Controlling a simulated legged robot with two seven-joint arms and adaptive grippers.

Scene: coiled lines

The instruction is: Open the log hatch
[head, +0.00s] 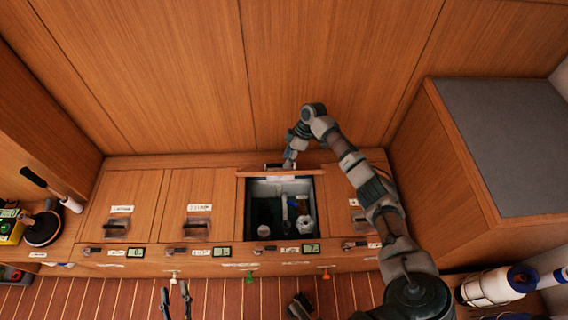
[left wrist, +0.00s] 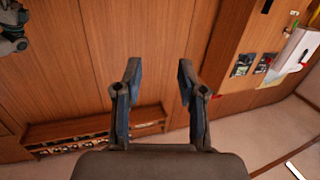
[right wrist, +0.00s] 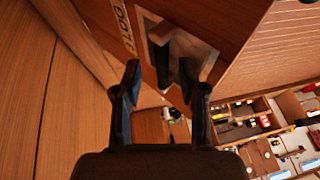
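The log hatch lid (head: 280,169) stands raised at the back of its opening in the bench, seen nearly edge-on. In the right wrist view its face (right wrist: 205,20) shows a label ending in LOG and a recessed handle (right wrist: 178,50). The opening (head: 283,205) shows a pale-walled bin with several items. My right gripper (head: 289,163) is at the raised lid's upper edge; in its wrist view the fingers are apart with nothing clearly held, and contact cannot be told. My left gripper (head: 176,298) is open and empty in front of the bench, low in the head view.
Closed hatches (head: 128,198) (head: 200,197) lie left of the opening, another (head: 345,205) lies right, partly behind my right arm. Latches and small displays (head: 222,252) line the front edge. A grey-topped box (head: 510,140) stands at right. Wood panelling rises close behind the lid.

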